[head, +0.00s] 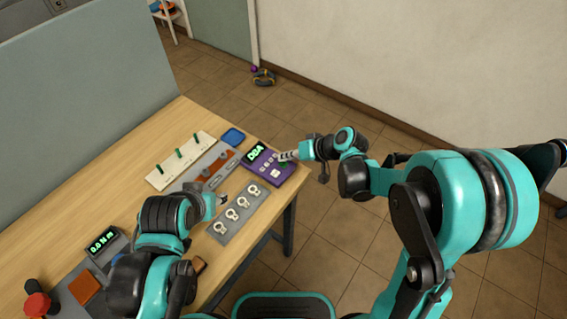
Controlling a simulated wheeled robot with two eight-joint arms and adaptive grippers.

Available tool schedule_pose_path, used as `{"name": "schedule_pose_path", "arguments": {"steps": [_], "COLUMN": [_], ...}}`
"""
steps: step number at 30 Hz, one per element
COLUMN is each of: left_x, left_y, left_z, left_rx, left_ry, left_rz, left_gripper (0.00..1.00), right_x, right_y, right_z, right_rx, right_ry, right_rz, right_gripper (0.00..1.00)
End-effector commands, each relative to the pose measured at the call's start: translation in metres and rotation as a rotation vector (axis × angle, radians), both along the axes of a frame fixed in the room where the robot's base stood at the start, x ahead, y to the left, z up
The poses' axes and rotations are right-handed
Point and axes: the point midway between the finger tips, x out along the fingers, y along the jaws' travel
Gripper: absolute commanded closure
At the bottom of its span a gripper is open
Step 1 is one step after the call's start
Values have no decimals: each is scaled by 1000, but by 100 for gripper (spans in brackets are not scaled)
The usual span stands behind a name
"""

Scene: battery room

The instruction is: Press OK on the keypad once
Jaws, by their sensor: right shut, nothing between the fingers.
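The purple keypad (287,174) lies near the right corner of the wooden bench. Its lit display (256,152) shows green characters, too small to read surely. Pale keys sit below the display, and a bit of green shows right under my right fingertips. My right gripper (283,157) is shut and empty, its tips over the keypad's right part. I cannot tell if they touch a key. No OK label is readable. My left gripper (222,196) is over the bench, left of the grey plate, mostly hidden by its own arm; its jaws are unclear.
A grey plate with white rings (246,206) lies in front of the keypad. A blue tray (232,137), a pale board with green pegs (163,176) and a brown strip (211,172) lie behind and left. A meter (103,242) and red knob (38,304) are at lower left.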

Motion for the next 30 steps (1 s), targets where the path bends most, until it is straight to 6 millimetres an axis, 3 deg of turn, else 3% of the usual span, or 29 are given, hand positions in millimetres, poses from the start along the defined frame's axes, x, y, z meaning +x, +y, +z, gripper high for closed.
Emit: {"name": "schedule_pose_path", "arguments": {"steps": [30], "left_x": [0], "left_y": [0], "left_z": [-9], "left_rx": [0], "left_ry": [0], "left_rz": [0], "left_gripper": [60], "right_x": [0], "right_y": [0], "right_z": [-8], "right_rx": [0], "right_ry": [0], "right_rz": [0], "right_gripper": [100]}}
